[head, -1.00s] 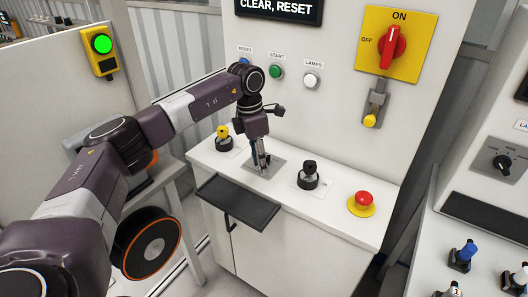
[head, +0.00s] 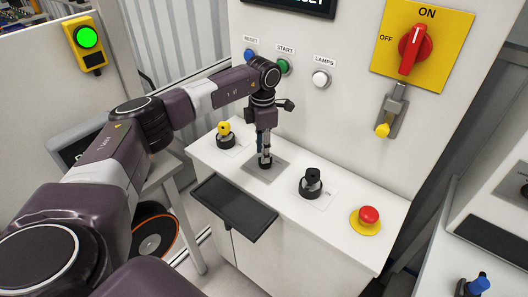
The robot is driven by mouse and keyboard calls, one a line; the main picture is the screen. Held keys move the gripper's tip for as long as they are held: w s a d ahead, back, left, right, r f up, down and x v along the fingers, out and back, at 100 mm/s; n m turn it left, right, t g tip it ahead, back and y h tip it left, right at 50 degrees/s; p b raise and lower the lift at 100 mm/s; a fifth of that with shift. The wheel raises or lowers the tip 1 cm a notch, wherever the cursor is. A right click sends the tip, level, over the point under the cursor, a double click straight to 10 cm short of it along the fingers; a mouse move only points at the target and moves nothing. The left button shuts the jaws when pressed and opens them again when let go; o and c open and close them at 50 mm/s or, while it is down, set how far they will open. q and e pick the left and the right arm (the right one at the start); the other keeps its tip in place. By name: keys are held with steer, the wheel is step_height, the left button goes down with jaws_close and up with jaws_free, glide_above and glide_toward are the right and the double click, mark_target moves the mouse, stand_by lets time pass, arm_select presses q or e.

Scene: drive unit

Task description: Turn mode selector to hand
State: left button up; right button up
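My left gripper (head: 265,156) points straight down at a grey square plate (head: 277,171) on the white console top. A small dark part at the plate, perhaps a selector knob, is mostly hidden by the fingertips. The fingers look close together, but I cannot tell whether they are shut on it. A black knob on a round base (head: 312,184) stands to the right, and a yellow-topped knob (head: 224,134) to the left. I cannot read any mode or hand marking. My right gripper is not in view.
A red mushroom button (head: 368,217) sits at the console's right end. A dark tray (head: 235,205) juts from the front edge. A red rotary switch (head: 414,50) and labelled buttons, including a white one (head: 321,79), are on the upright panel. A green-lit box (head: 87,38) is at left.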

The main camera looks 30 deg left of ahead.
arm_select(q)
step_height(320, 180, down, 2)
steer(key=shift+w, duration=0.15)
steer(key=shift+f, duration=0.25)
jaws_close()
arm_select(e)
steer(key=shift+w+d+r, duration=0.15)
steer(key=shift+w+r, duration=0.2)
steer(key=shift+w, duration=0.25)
